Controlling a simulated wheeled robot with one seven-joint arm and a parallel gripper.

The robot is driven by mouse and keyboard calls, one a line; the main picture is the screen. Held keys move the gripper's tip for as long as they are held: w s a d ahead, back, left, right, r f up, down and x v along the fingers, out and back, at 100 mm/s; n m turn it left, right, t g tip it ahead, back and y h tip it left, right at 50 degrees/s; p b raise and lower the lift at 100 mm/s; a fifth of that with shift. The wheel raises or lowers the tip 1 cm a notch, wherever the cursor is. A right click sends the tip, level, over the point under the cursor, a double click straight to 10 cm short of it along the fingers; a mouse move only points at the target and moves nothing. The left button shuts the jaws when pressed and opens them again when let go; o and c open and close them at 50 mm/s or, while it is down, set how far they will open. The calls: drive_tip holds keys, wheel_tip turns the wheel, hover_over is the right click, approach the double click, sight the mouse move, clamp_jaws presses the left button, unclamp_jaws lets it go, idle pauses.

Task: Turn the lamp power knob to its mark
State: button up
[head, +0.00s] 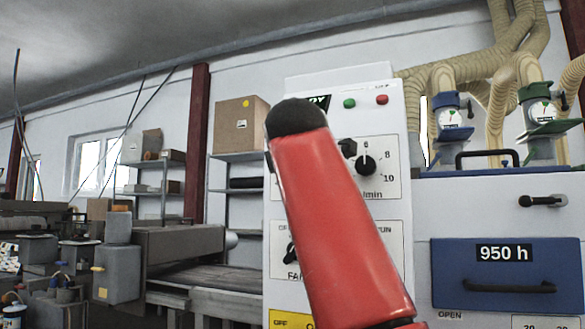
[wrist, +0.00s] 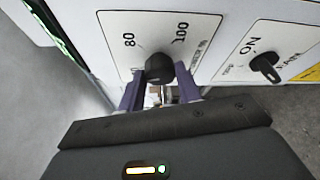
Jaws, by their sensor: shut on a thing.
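The lamp power knob (wrist: 158,68) is a round black knob on a white scale plate (wrist: 205,30) in the wrist view. The printed figures 80 and 100 show beside it. My gripper (wrist: 159,82) has its two purple fingers on either side of the knob and is shut on it. The knob's pointer and any target mark cannot be made out. In the head view my red arm link covers the middle of the machine panel (head: 281,200), and the gripper and this knob are not clearly seen there.
A black m/min knob (head: 366,165) sits on the panel's upper right. A fan knob (head: 291,251) is lower left, partly hidden by my arm. A green button (head: 349,103) and a red button (head: 382,99) are above. A blue drawer (head: 507,266) is at right.

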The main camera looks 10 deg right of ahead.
idle(0.6)
drive_tip(key=o, duration=1)
drive_tip(key=b+v, duration=0.1)
drive_tip(key=v, duration=0.6)
drive_tip(key=shift+s+b, duration=0.3)
drive_tip(key=shift+s, duration=0.05)
drive_tip(key=shift+a, duration=0.1)
drive_tip(key=shift+c, duration=0.2)
